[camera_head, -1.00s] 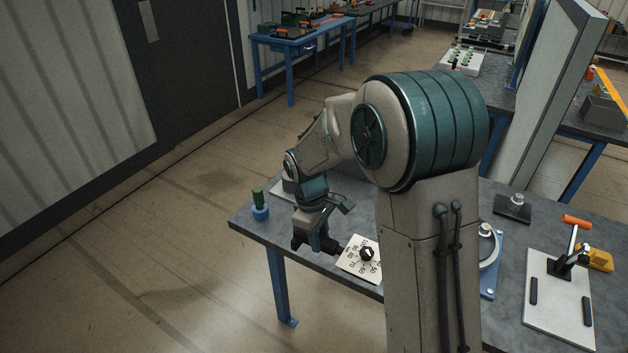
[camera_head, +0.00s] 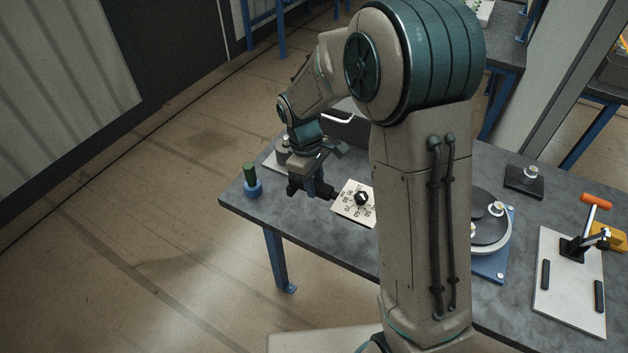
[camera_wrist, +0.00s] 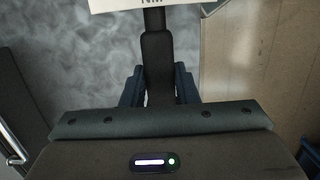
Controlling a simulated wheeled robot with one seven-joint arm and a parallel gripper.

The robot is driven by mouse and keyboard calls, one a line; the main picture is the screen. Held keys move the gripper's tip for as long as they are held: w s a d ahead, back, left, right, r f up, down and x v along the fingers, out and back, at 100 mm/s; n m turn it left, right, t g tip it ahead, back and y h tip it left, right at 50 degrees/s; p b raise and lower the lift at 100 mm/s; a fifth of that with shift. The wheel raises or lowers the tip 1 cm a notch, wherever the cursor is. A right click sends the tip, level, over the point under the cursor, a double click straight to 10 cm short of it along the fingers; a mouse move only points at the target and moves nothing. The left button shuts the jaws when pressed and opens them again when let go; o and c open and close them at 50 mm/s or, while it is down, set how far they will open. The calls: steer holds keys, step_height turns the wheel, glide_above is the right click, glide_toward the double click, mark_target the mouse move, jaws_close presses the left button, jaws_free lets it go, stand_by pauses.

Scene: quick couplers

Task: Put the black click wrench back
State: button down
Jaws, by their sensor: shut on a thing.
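The black click wrench (camera_wrist: 157,68) is a dark bar with a thicker handle, held lengthwise between the two blue fingers of my gripper (camera_wrist: 158,88). Its thinner shaft runs up the wrist view to the white dial plate (camera_wrist: 112,5). In the head view my gripper (camera_head: 310,189) is low over the left end of the grey workbench (camera_head: 300,220), just left of the dial plate (camera_head: 347,212), which bears a black knob (camera_head: 361,198). The wrench is hard to tell from the dark gripper there. Whether it touches the bench is unclear.
A green-handled tool stands in a blue holder (camera_head: 253,188) at the bench's left corner. A dark box with a metal handle (camera_wrist: 12,145) is on the left in the wrist view. A blue fixture (camera_head: 493,265) and a clamp plate (camera_head: 570,318) are right of my arm.

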steer(key=shift+f+b, duration=2.9)
steer(key=shift+f, duration=1.4)
steer(key=c, duration=1)
jaws_free()
steer(key=shift+c, duration=0.2)
steer(key=r, duration=0.4)
steer(key=w+a+r, duration=0.1)
steer(key=r, duration=0.4)
steer(key=a+r+b, duration=0.1)
steer(key=r, duration=0.3)
steer(key=shift+w+r, duration=0.15)
steer(key=shift+r, duration=0.15)
